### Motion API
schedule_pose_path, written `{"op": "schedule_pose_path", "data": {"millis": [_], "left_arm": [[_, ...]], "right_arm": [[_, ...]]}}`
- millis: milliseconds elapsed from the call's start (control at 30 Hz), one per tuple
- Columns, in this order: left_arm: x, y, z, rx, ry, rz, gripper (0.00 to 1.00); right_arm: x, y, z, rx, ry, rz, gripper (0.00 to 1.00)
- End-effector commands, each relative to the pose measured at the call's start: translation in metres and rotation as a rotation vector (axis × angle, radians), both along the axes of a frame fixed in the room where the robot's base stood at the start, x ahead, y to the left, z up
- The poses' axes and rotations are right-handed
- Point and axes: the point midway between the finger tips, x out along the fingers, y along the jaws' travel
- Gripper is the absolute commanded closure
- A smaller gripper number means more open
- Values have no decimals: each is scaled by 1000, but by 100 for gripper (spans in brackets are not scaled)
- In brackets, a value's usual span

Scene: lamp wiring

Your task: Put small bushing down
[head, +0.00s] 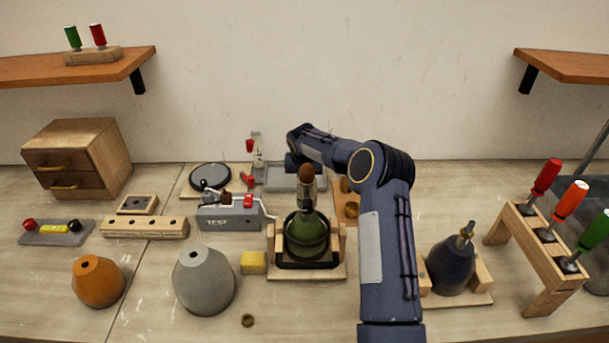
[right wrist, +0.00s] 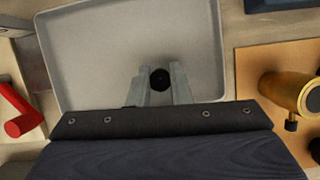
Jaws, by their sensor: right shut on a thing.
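My right gripper (right wrist: 160,88) is shut on a small dark round piece, the small bushing (right wrist: 160,78), held between its fingertips. In the right wrist view the bushing is over a light grey tray (right wrist: 85,55). I cannot tell whether it touches the tray floor. In the head view the grey tray (head: 315,178) is at the back middle of the bench, and my right arm reaches over to it. The fingertips and bushing are not clear there. My left gripper is not in view.
A green lamp body (head: 306,238) stands upright in a wooden cradle in front of the tray. A TEST box (head: 228,218) is left of it. A red-handled clamp (right wrist: 20,125) and a board with a brass part (right wrist: 285,90) flank the tray. The tray is otherwise empty.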

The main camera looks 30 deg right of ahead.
Motion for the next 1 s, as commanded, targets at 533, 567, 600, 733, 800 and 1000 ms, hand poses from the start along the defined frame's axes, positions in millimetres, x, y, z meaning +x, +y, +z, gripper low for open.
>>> {"op": "schedule_pose_path", "data": {"millis": [533, 567, 600, 733, 800, 1000], "left_arm": [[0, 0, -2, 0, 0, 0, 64], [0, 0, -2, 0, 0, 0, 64], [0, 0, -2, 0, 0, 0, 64], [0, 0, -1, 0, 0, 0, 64], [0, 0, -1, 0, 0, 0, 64], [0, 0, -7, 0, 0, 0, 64]], "right_arm": [[0, 0, -3, 0, 0, 0, 60], [0, 0, -3, 0, 0, 0, 60], [0, 0, -3, 0, 0, 0, 60], [0, 0, -1, 0, 0, -1, 60], [-1, 0, 3, -1, -1, 0, 60], [-11, 8, 34, -1, -3, -1, 60]]}}
